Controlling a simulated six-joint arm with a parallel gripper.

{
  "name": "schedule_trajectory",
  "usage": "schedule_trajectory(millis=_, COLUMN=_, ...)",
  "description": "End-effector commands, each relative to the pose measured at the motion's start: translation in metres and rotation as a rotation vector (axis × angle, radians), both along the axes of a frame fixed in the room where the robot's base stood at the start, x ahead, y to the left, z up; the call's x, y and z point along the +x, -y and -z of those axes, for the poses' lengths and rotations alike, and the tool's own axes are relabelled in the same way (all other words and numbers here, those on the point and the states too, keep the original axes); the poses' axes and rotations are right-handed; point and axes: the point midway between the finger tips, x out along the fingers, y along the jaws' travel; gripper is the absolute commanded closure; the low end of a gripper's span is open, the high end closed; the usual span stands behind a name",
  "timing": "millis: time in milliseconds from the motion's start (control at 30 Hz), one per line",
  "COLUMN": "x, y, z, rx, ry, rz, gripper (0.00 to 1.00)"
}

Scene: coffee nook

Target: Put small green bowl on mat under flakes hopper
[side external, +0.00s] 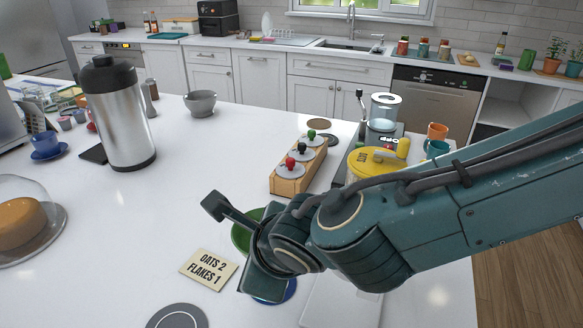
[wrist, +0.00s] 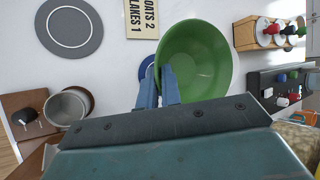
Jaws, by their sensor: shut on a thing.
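The green bowl (wrist: 205,60) fills the upper middle of the wrist view. My gripper (wrist: 158,85) is shut on its near left rim. In the side view the bowl (side external: 243,236) shows only as a green edge behind my gripper (side external: 255,245), which hides the rest. I cannot tell the height of the bowl over the counter. A grey round mat with a pale ring (side external: 177,318) lies at the front edge of the side view; a similar mat (wrist: 69,25) is at top left in the wrist view. A clear-topped hopper (side external: 384,112) stands at the back; its contents are unclear.
A card reading "OATS 2 FLAKES 1" (side external: 209,268) lies left of my gripper. A blue item (wrist: 147,68) shows beneath the bowl. A wooden rack with coloured knobs (side external: 299,172), a yellow lid (side external: 372,165) and a steel flask (side external: 121,115) stand behind. The counter's left-middle is clear.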

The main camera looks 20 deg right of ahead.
Motion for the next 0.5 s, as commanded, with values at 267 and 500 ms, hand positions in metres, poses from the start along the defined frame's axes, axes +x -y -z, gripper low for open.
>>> schedule_trajectory(millis=267, x=-0.006, y=-0.0003, z=0.0003, rx=0.001, ry=0.002, rz=0.047, gripper=1.0)
schedule_trajectory(millis=500, x=-0.0059, y=-0.0002, z=0.0039, rx=0.0, ry=0.001, rz=0.045, gripper=1.0)
